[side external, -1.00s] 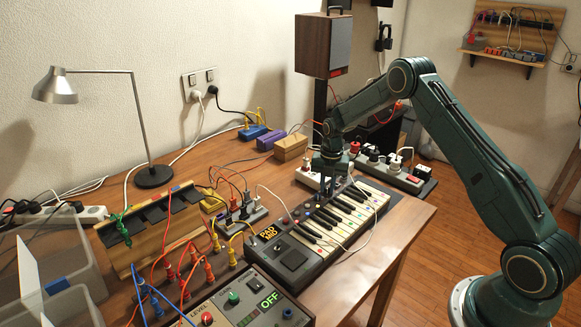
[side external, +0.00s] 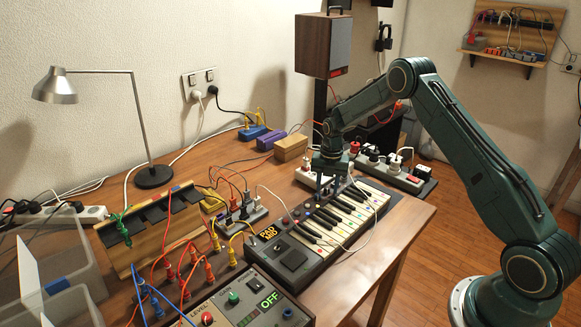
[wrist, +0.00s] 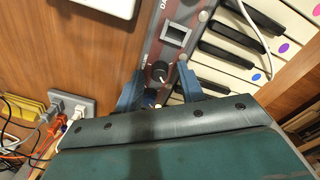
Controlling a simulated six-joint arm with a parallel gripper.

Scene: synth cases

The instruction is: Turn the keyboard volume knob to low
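The keyboard (side external: 288,258) lies on the wooden table with its white and black keys facing the right; it also shows in the wrist view (wrist: 205,62). A dark round knob (wrist: 160,71) sits on its brown control strip, below a small square display. Contact with the knob cannot be told. In the side view my gripper (side external: 325,190) is over the keyboard's back edge, its fingertips small and partly hidden.
A white cable (side external: 372,230) crosses the keys. A power strip (side external: 400,178) with plugs stands behind the keyboard. A control box (side external: 245,300) reading OFF, with patch cables, stands at the front left. A lamp (side external: 154,176) stands at the left.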

